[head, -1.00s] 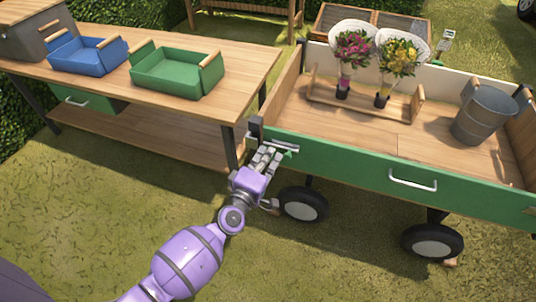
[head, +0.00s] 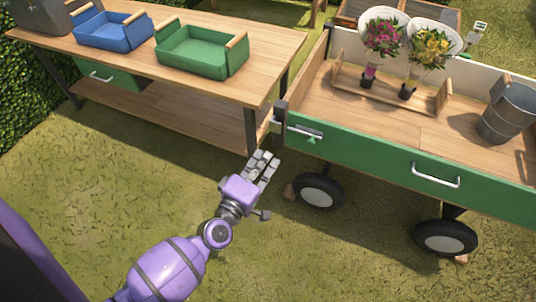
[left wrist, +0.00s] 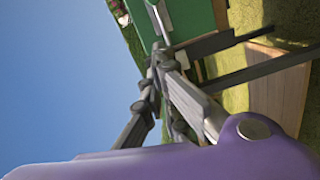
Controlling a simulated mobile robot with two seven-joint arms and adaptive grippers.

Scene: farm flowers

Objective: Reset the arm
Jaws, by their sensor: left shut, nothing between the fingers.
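My left gripper (head: 262,168) is shut and empty in the head view. It is held over the grass, left of the wagon's front wheel and apart from the wagon. The green wagon (head: 372,160) stands at the right, with a silver latch handle (head: 303,131) at its near left corner, just beyond the gripper. In the left wrist view the gripper fingers (left wrist: 160,62) show close up, with green and wooden parts beyond them. My right gripper is not in view.
A wooden workbench (head: 205,110) at the upper left holds a blue tray (head: 112,32) and a green tray (head: 200,52). The wagon carries two bouquets (head: 383,38) (head: 428,50) in a wooden rack and a metal bucket (head: 503,112). Open grass (head: 330,260) lies in front.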

